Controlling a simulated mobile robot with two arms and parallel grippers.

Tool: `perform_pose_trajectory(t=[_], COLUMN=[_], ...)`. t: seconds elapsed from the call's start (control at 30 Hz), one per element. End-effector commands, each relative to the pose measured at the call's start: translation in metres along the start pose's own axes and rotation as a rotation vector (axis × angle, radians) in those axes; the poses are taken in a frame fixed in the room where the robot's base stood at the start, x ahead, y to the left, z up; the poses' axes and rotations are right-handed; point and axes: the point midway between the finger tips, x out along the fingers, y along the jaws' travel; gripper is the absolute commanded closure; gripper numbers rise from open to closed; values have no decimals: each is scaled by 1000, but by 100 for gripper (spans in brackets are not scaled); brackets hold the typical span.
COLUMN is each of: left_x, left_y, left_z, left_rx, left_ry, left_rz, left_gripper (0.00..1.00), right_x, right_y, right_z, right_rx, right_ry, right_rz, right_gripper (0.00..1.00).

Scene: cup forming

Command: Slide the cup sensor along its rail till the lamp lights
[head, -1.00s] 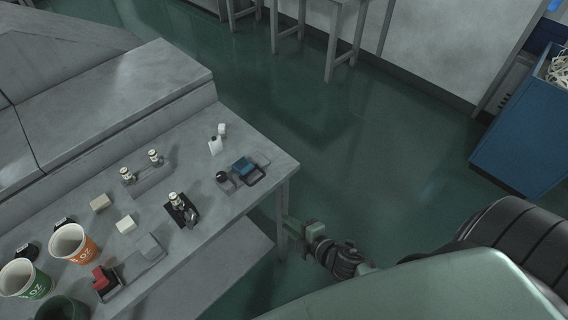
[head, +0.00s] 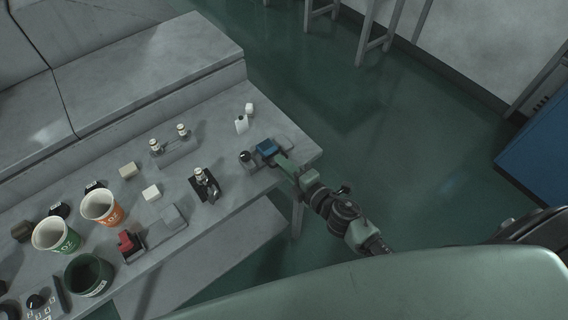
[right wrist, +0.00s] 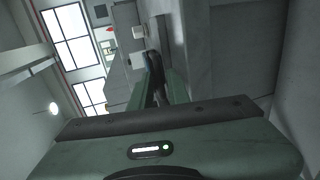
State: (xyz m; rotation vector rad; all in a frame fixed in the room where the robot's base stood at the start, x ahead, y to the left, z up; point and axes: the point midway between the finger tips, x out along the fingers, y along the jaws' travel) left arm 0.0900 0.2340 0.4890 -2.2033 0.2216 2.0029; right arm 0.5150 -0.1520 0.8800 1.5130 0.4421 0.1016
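I cannot tell for certain which part is the cup sensor, rail or lamp; no lit lamp shows there. My right gripper (head: 283,162) is at the block's near right side, its fingers partly hiding the base. In the right wrist view the two green fingers (right wrist: 160,92) stand apart, with a dark bluish shape (right wrist: 152,66) at the gap between them. Contact cannot be told. My left gripper is out of view.
A white bottle-like piece (head: 241,124) and white cube stand behind the block. A black fixture (head: 204,185) stands to its left. Orange cup (head: 101,207), green-printed cup (head: 55,234) and a red block (head: 130,242) are farther left. The bench edge is close to my arm.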

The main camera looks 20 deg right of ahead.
Motion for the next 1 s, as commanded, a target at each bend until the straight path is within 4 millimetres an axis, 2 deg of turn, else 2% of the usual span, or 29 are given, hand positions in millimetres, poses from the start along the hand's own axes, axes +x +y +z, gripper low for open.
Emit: perform_pose_trajectory(t=[0.17, 0.2, 0.27, 1.0], left_x=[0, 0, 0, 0], left_y=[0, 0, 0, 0], left_z=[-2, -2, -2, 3], left_rx=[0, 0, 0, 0], left_ry=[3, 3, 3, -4], left_rz=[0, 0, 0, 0], left_gripper=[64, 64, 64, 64], right_x=[0, 0, 0, 0], right_y=[0, 0, 0, -1], right_z=[0, 0, 0, 0], right_rx=[1, 1, 1, 1], right_ry=[0, 0, 0, -1], right_rz=[-1, -1, -1, -1], right_gripper=[83, 86, 100, 100])
